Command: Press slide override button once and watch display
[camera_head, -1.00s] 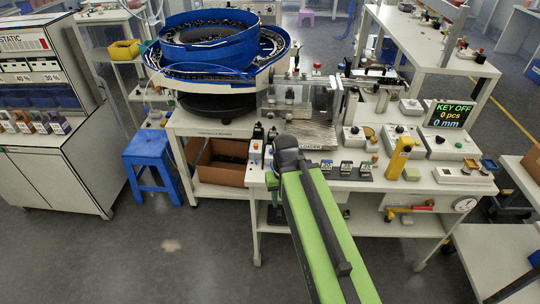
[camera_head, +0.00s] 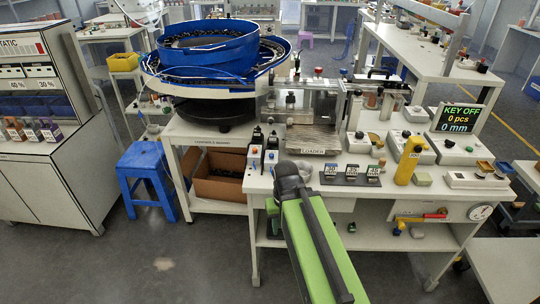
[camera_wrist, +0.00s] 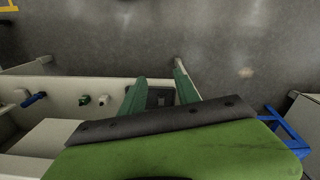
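The display (camera_head: 457,116) stands at the right back of the white bench and reads "KEY OFF, 0 pcs, 0 mm". I cannot tell which one is the slide override button. My gripper (camera_wrist: 162,80) shows two green fingers apart in the wrist view, with nothing seen held.
A blue bowl feeder (camera_head: 208,52) stands at the back left. A yellow post (camera_head: 409,160) and three small dark cards (camera_head: 350,175) stand near the front of the bench. A blue stool (camera_head: 147,175) is at the left. The floor in front is clear.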

